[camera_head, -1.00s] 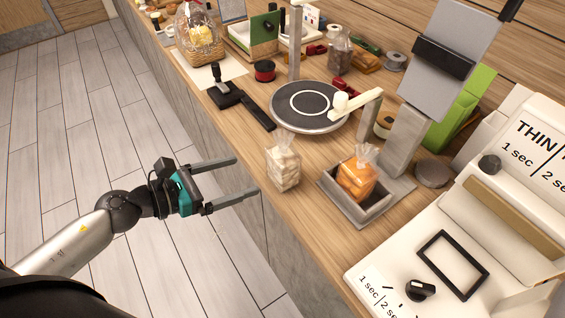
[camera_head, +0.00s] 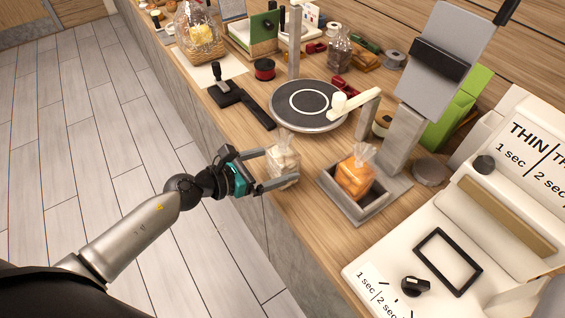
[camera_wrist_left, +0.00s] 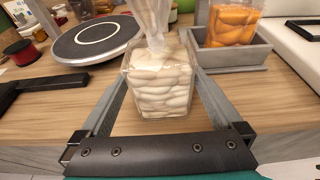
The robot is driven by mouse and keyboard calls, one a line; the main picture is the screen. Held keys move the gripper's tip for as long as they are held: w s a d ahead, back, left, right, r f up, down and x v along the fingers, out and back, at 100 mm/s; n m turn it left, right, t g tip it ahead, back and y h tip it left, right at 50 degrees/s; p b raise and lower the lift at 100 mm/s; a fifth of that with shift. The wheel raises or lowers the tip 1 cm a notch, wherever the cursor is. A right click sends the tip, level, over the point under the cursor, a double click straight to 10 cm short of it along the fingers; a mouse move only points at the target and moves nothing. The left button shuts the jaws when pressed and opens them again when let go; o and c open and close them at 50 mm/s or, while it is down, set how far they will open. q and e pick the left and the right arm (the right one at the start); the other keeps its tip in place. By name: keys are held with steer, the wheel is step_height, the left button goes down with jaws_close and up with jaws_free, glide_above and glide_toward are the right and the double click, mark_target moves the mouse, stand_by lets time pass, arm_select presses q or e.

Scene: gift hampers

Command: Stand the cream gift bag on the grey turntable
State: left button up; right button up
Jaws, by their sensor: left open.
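The cream gift bag (camera_head: 283,158), clear with a gathered top and pale contents, stands upright on the wooden counter near its front edge. It also shows in the left wrist view (camera_wrist_left: 160,86). My left gripper (camera_head: 280,168) is open, with one finger on each side of the bag; whether the fingers touch it I cannot tell. The grey turntable (camera_head: 309,117), a round disc with a white ring, lies behind the bag and is empty on top; it also shows in the left wrist view (camera_wrist_left: 72,46). A white arm (camera_head: 356,101) reaches over its right edge. My right gripper is not in view.
An orange bag (camera_head: 356,175) sits in a grey tray (camera_head: 332,189) right of the cream bag. A black tool (camera_head: 259,111) lies left of the turntable. A sealer machine (camera_head: 440,245) stands at the right. Bare counter lies between bag and turntable.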

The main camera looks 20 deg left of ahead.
arm_select(q)
steer(key=shift+x, duration=2.4)
steer(key=shift+c, duration=0.2)
steer(key=shift+r, duration=0.1)
steer(key=c, duration=1.2)
